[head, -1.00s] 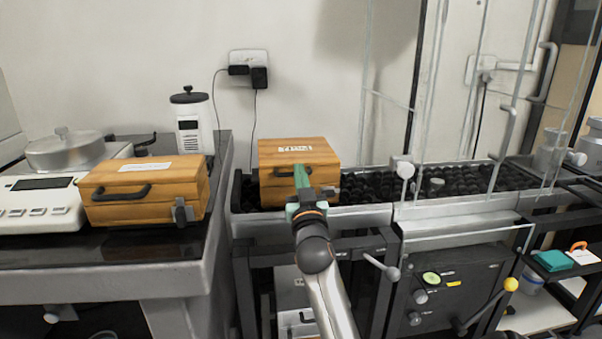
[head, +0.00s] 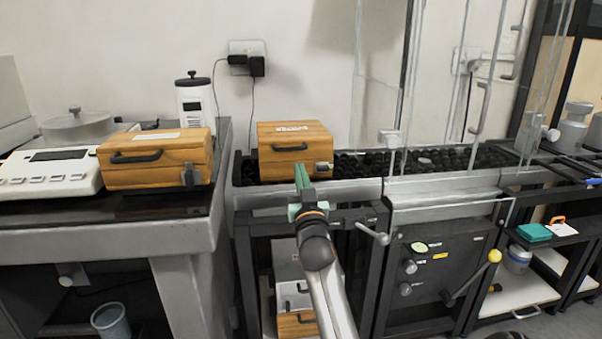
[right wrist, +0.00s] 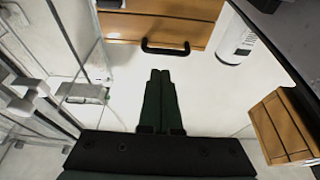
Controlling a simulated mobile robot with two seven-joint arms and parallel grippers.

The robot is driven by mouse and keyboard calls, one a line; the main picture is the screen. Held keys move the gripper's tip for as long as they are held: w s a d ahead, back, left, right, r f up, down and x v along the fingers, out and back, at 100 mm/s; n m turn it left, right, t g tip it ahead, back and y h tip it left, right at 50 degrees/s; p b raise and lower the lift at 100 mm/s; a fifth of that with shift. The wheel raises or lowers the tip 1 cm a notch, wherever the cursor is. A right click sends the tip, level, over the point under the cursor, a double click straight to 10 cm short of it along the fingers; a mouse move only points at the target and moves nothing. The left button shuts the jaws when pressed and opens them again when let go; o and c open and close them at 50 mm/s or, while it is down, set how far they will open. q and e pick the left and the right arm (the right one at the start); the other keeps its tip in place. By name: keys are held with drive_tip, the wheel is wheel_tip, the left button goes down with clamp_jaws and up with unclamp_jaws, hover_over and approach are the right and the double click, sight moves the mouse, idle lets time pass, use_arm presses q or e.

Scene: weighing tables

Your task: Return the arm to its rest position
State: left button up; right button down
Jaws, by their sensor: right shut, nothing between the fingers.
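My right gripper (head: 301,172) is shut and empty, with green fingers. In the head view it points at the front of a wooden box (head: 281,137) on the bed of black rollers, and its tips overlap the box's lower front edge. In the right wrist view, the two dark fingers (right wrist: 160,74) lie together. The box (right wrist: 194,22) and its black handle (right wrist: 165,48) show beyond the tips, with a pale gap between. My left gripper is not in view.
A second wooden box (head: 125,175) sits on the left table beside a white scale (head: 75,172) and a white canister (head: 190,98). Glass panels and the roller line (head: 420,162) extend right. A blue bin (head: 111,322) stands on the floor.

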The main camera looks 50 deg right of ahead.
drive_tip(key=shift+s+a+f, duration=0.15)
drive_tip(key=shift+s+f, duration=0.05)
drive_tip(key=shift+f, duration=0.15)
